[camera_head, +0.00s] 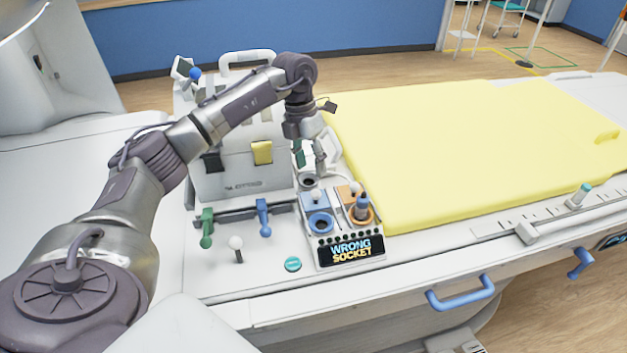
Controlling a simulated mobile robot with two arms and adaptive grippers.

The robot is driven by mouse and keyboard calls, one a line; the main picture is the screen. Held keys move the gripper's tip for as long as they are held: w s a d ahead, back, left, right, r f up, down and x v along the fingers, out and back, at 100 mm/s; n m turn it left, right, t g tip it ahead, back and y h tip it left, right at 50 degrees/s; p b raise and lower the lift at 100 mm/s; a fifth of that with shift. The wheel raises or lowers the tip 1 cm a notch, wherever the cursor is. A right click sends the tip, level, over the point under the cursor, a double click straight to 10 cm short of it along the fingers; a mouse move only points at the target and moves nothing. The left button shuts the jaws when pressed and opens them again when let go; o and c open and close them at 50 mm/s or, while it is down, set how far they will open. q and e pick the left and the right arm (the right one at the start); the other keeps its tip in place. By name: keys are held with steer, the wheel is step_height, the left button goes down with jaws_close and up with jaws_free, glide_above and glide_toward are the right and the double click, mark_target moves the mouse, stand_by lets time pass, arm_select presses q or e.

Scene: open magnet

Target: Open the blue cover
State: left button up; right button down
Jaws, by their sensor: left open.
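The socket panel (312,252) stands on the white bed edge, with a display reading "WRONG SOCKET". On its left half is a blue plate (309,208) with a pale knob, and a blue ring (320,223) in front of it. I cannot tell clearly whether the blue cover is this plate. My right gripper is not in view.
A white case (243,172) with a yellow tab stands left of my gripper. In front are green (207,228) and blue (264,218) levers, a white-knobbed stick (236,244) and a teal button (293,264). A yellow mattress (450,140) lies right.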

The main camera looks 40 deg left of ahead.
arm_select(q)
steer(key=r, duration=0.4)
steer(key=shift+a, duration=0.4)
